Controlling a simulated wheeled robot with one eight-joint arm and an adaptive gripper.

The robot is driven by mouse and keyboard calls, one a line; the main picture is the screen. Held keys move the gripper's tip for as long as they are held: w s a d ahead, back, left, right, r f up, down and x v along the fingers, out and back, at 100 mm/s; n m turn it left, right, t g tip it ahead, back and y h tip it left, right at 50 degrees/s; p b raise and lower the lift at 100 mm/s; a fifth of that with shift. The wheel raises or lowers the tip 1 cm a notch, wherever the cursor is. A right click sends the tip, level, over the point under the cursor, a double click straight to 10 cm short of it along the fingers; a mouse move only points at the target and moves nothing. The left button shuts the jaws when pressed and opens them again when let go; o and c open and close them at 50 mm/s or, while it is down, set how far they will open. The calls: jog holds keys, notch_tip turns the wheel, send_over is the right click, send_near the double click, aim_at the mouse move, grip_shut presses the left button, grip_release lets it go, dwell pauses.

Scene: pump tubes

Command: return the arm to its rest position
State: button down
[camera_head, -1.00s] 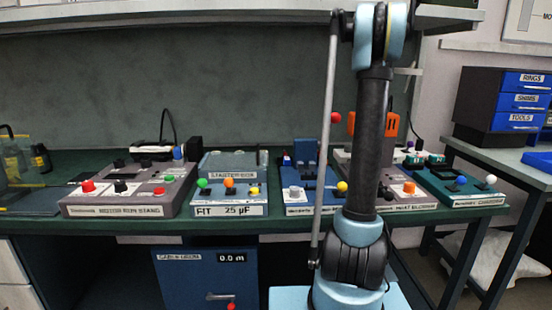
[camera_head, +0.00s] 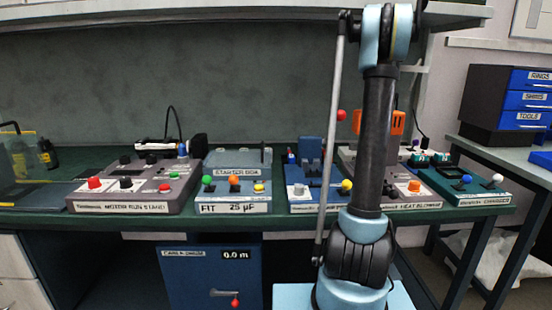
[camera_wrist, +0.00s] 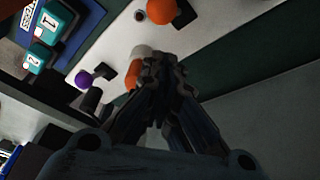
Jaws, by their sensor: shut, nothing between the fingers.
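My arm stands upright in the head view, right of centre, in front of the bench (camera_head: 462,222). Beyond the fingertips is a pale panel (camera_wrist: 215,45) with an orange knob (camera_wrist: 161,11) and a purple knob (camera_wrist: 84,79). Another orange and white part shows just beside the fingertips; whether it touches them I cannot tell.
A shelf (camera_head: 200,15) runs above. A blue cabinet (camera_head: 190,285) is below. Blue drawers (camera_head: 528,100) stand at the right.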

jog(key=v, duration=1.2)
jog(key=w+x, duration=0.1)
jog(key=x, duration=0.4)
jog(key=w+x, duration=0.1)
jog(key=x, duration=0.4)
jog(key=w+a+x, duration=0.1)
jog(key=x, duration=0.4)
jog(key=shift+w+d+f, duration=0.1)
jog(key=shift+f, duration=0.1)
jog(key=shift+w+f+g, duration=0.3)
jog(key=shift+w+g, duration=0.15)
jog(key=shift+g, duration=0.35)
